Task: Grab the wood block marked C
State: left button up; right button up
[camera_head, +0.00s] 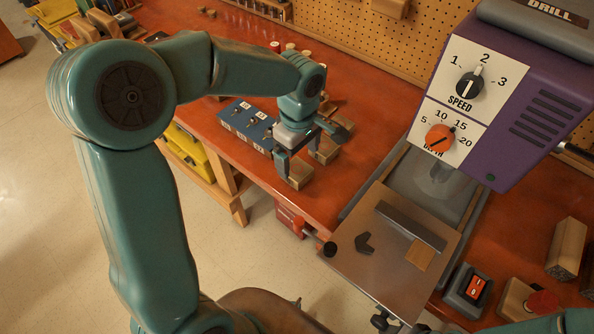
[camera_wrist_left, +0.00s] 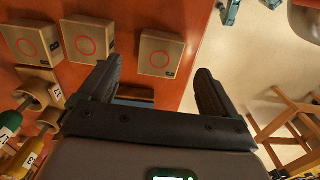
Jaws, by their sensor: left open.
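Several light wood blocks sit in a row near the table edge. The nearest block (camera_head: 300,174) is below my left gripper (camera_head: 312,150) in the head view; others are partly hidden behind the fingers. The right block lies ahead of the gap between the fingertips of my left gripper (camera_wrist_left: 158,74), which is open and empty. My right gripper is out of view.
A blue rack (camera_head: 248,125) with white labels lies left of the blocks. The purple drill press (camera_head: 530,90) and its metal table (camera_head: 385,265) stand to the right. A red clamp (camera_head: 290,220) is fixed at the bench's front edge. Floor is open in front.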

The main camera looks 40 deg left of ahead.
aim_at(297, 169)
pick_arm(q)
jog(key=f+p, duration=0.1)
jog(key=f, duration=0.4)
jog(key=shift+a, duration=0.2)
jog(key=c, duration=1.2)
jog(key=shift+o, duration=0.2)
jog(key=shift+r, duration=0.1)
